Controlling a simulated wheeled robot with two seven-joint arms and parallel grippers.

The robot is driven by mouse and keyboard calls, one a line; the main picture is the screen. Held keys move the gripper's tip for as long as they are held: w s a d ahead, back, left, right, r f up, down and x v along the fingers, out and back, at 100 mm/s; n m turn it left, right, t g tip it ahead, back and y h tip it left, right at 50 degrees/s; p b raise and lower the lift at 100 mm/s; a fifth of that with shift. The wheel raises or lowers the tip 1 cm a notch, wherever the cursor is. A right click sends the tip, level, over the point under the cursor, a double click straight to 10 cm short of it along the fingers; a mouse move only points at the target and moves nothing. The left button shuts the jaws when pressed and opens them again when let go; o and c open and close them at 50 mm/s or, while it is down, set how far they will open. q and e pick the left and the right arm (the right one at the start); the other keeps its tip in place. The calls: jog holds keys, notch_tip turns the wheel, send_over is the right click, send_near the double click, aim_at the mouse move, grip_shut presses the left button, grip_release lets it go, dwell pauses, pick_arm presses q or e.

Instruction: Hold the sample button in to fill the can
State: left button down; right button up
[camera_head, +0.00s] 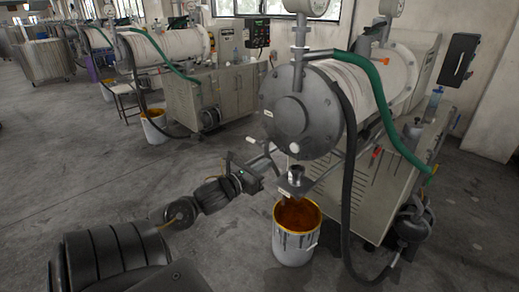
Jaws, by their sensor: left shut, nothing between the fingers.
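The can (290,246) is a whitish bucket with a yellow-stained rim, standing on the floor below the mill's outlet. Orange-brown paint shows inside it. The metal outlet (297,180) sits just above the can, under the mill's round grey end cover (297,112). Brown colour shows between outlet and can; I cannot tell if it is flowing. My left gripper (262,167) is shut and empty, left of the outlet and below the end cover. A small white knob (294,148) is on the cover's lower edge. The sample button is too small to identify surely. My right gripper is out of view.
A black hose (348,175) and a green hose (390,120) hang on the mill's right side. A grey cabinet (350,190) stands under the mill. Another mill (165,48) and bucket (155,127) stand behind.

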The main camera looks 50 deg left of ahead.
pick_arm(q)
jog(key=shift+s, duration=0.9)
